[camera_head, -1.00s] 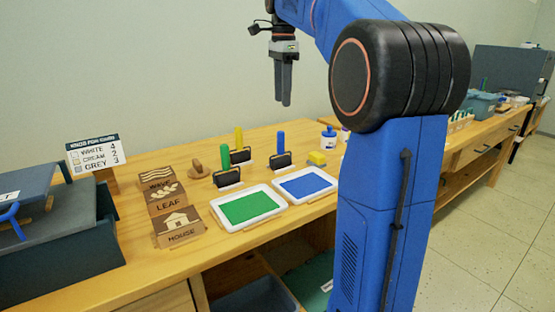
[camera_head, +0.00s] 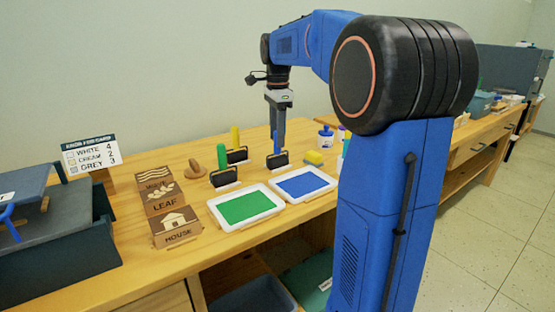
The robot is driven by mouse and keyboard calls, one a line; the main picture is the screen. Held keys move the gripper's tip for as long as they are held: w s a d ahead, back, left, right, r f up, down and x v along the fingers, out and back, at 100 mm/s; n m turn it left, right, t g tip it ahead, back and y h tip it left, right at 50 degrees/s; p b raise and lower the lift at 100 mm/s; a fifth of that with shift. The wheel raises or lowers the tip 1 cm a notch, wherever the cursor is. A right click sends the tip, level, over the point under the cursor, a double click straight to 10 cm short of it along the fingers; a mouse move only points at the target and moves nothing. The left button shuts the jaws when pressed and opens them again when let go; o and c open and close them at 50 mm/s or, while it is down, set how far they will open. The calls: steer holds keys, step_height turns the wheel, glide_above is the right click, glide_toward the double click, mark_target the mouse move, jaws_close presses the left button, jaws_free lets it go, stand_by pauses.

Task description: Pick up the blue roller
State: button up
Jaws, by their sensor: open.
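The blue roller (camera_head: 278,160) stands on the wooden bench with its handle up and its dark head below, behind the tray of blue ink (camera_head: 303,184). My gripper (camera_head: 278,143) points straight down over it, with its fingers at the level of the blue handle. The fingers hide much of the handle. The gripper is open; I cannot tell whether a finger touches the handle.
A green roller (camera_head: 223,176) and a yellow roller (camera_head: 236,153) stand to the left. A green ink tray (camera_head: 246,207), carved blocks (camera_head: 175,225), a yellow sponge (camera_head: 314,157) and a white bottle (camera_head: 326,138) are nearby.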

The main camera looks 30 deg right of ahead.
steer(key=shift+f, duration=1)
jaws_close()
steer(key=shift+r, duration=0.1)
step_height(320, 180, up, 10)
steer(key=shift+f, duration=0.1)
